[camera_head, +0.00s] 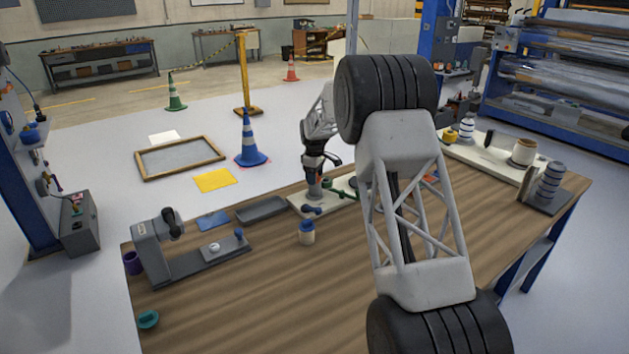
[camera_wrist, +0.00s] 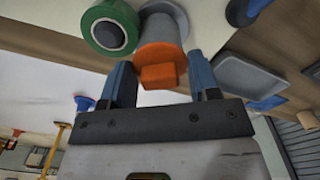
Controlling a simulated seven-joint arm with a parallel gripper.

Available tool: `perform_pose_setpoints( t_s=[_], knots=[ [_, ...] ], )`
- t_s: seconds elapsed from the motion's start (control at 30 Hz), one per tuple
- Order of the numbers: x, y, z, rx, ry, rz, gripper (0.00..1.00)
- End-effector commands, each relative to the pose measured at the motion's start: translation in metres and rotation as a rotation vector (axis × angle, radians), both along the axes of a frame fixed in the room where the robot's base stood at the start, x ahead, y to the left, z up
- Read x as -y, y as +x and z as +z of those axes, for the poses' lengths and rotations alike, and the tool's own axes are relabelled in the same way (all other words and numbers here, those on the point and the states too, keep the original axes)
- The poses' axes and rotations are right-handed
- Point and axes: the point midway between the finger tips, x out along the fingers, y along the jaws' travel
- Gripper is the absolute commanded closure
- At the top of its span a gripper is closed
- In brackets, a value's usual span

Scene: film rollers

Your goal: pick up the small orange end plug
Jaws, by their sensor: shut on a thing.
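The orange end plug (camera_wrist: 160,70) shows in the wrist view as a round flange with a square block on its near side. It sits at the end of a grey cylinder (camera_wrist: 165,22), and I see no gap between them. My gripper (camera_wrist: 160,62) has its two blue fingers on either side of the plug and is shut on it. In the head view my gripper (camera_head: 316,178) points down over the pale board (camera_head: 300,203) on the table.
A green ring with a dark centre (camera_wrist: 108,27) stands close beside the grey cylinder. A dark blue knob (camera_wrist: 244,10) and a grey tray (camera_wrist: 250,82) lie to the right. In the head view, a white-and-blue jar (camera_head: 306,233) stands in front; the wooden table's front (camera_head: 270,310) is clear.

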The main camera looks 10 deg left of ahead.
Motion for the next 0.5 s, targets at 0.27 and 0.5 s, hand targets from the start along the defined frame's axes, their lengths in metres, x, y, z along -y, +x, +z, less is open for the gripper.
perform_pose_setpoints(
  t_s=[0.27, 0.5],
  knots=[
    [0.0, -0.0001, 0.0002, 0.0, 0.0, 0.0, 0.69],
    [-0.0002, 0.0002, 0.008, 0.001, 0.001, 0.0, 0.69]
  ],
)
